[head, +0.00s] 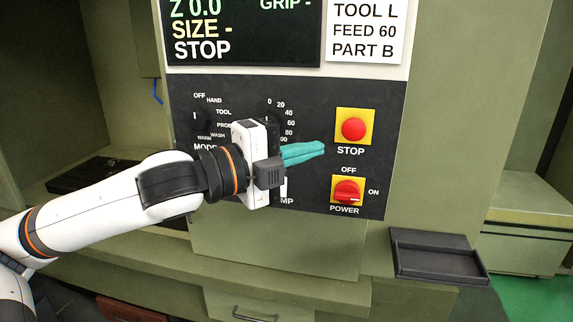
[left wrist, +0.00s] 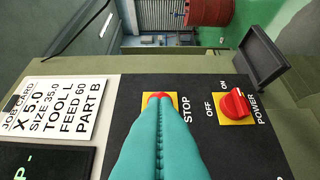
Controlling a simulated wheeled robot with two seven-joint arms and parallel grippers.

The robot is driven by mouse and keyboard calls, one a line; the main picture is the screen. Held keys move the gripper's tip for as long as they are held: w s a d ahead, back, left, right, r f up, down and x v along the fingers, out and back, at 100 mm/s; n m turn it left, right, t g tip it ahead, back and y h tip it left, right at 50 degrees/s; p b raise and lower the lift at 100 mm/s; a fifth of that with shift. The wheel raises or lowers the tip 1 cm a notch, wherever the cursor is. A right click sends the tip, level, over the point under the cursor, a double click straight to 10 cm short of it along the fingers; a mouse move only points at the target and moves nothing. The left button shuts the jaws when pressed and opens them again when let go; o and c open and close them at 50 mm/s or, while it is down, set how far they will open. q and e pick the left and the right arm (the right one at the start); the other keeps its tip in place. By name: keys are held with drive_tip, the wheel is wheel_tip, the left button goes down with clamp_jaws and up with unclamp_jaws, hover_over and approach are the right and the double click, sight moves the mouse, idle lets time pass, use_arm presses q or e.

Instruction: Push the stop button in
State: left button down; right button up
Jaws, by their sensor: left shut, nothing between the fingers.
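The stop button (head: 353,129) is a round red button on a yellow square plate, labelled STOP, on the black control panel (head: 380,185). My left gripper (head: 323,148) has teal fingers that are shut and empty. In the head view its tips are left of and slightly below the button, with a gap in the picture. In the left wrist view the stop button (left wrist: 158,97) shows just past the fingertips (left wrist: 160,103), which partly cover it. I cannot tell the remaining distance or whether they touch. My right gripper is not in view.
A red POWER knob (head: 347,191) on a yellow plate sits below the stop button. My left arm hides part of the dials on the panel's left. A dark tray (head: 437,257) juts out at the lower right. A screen (head: 240,35) and job card (head: 366,32) are above.

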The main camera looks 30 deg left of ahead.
use_arm(q)
drive_tip(key=v, duration=0.3)
drive_tip(key=shift+s+d+r+b, duration=0.1)
drive_tip(key=shift+s+b, duration=0.3)
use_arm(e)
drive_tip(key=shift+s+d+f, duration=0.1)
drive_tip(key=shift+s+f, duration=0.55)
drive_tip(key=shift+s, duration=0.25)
use_arm(q)
drive_tip(key=shift+s, duration=0.1)
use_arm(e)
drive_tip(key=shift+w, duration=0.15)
